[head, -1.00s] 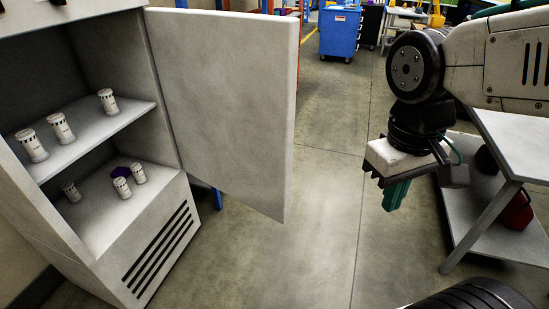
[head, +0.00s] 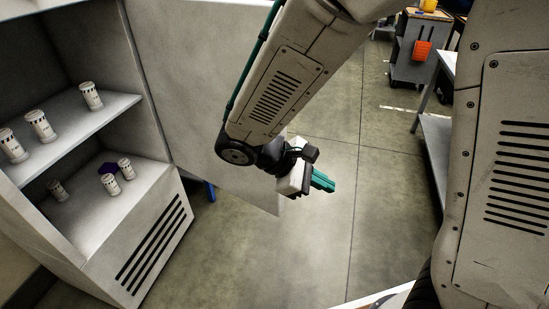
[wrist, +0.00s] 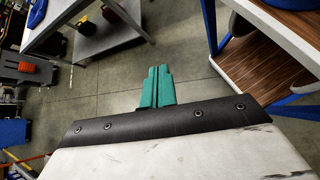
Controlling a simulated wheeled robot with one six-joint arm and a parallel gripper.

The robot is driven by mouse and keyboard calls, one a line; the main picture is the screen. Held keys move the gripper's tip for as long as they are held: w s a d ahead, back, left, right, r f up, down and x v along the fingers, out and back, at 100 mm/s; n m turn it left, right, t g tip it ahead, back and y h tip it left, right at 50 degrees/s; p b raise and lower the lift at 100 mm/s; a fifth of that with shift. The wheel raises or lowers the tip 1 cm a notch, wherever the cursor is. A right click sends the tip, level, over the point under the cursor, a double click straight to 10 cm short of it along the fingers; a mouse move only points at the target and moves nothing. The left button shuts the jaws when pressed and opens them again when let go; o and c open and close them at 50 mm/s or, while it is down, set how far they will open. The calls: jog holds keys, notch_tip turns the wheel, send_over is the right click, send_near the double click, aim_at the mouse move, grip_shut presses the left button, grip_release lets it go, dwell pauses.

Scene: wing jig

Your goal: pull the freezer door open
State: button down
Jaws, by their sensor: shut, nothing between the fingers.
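The freezer (head: 150,240) stands at the left in the head view, its inside fully exposed. Its pale grey door (head: 185,70) stands wide open, swung out to the right of the cabinet. My arm crosses in front of the door and hides part of it. My gripper (head: 324,182) has teal fingers, shut and empty, just right of the door's lower free edge and apart from it as far as I can tell. In the wrist view the shut fingers (wrist: 156,86) point over bare floor. The door handle is not visible.
Grey concrete floor (head: 330,240) is clear right of the door. A grey cart (head: 415,60) stands at the back right. The wrist view shows a wood-topped bench (wrist: 265,60).

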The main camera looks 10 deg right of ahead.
jog(key=w+a+f+n+t+h, duration=0.3)
jog(key=w+a+f+n+t, duration=0.9)
jog(key=w+a+n+t, duration=0.25)
jog(key=x, duration=1.3)
jog(key=shift+n, duration=0.45)
jog(key=shift+w+d, duration=0.1)
